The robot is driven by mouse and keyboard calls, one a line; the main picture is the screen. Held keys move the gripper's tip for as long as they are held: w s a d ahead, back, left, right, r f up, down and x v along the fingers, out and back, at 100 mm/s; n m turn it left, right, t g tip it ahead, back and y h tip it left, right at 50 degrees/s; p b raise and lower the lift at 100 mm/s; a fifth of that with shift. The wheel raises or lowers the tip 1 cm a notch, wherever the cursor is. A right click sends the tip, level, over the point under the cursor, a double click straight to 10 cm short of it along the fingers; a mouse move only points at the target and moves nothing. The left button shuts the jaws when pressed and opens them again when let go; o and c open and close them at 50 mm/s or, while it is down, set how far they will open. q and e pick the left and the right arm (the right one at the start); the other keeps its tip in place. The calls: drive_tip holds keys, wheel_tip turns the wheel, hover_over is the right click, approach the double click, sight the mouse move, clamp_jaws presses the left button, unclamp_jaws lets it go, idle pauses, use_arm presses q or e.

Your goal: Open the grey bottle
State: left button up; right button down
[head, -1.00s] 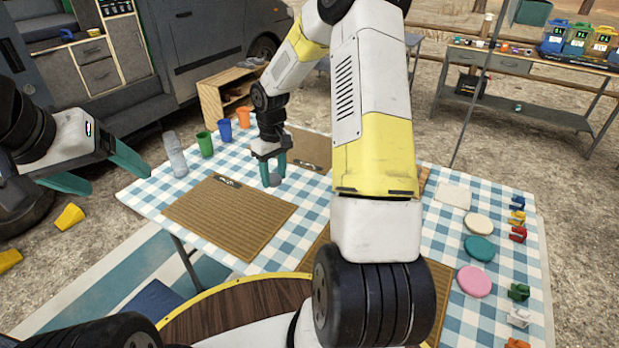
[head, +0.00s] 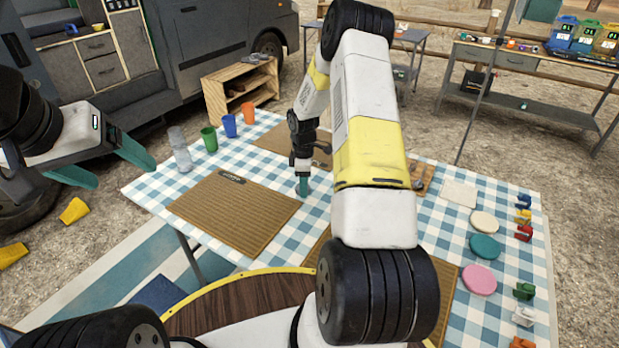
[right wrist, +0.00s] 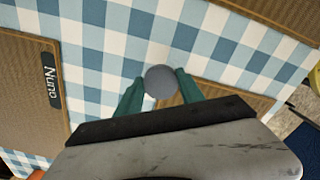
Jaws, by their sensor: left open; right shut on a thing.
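The grey bottle (head: 181,150) stands upright at the left end of the checked table, beside the green cup. I cannot tell from here whether its top is covered. My right gripper (head: 302,188) is low over the table, well to the right of the bottle. It is shut on a small round grey thing, seen as a grey disc (right wrist: 160,82) between the teal fingers in the right wrist view; it looks like a lid. I cannot tell whether it touches the table. My left gripper (head: 121,175) is open and empty, left of the bottle, off the table's edge.
A green cup (head: 209,139), a blue cup (head: 229,126) and an orange cup (head: 248,115) stand right of the bottle. A brown placemat (head: 232,212) lies in front. Coloured discs and clips line the table's right side. My right arm hides the table's middle.

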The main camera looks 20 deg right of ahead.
hover_over(325, 203)
drive_tip(key=shift+w+a+f, duration=0.3)
drive_tip(key=shift+w+a, duration=0.05)
drive_tip(key=shift+a, duration=0.1)
drive_tip(key=shift+s+d+f, duration=0.1)
drive_tip(key=shift+d+f, duration=0.15)
drive_tip(key=shift+f, duration=0.65)
drive_tip(key=shift+s+d+f, duration=0.1)
drive_tip(key=shift+d+f, duration=0.1)
drive_tip(key=shift+f, duration=0.7)
drive_tip(key=shift+f, duration=0.1)
drive_tip(key=c, duration=0.7)
unclamp_jaws()
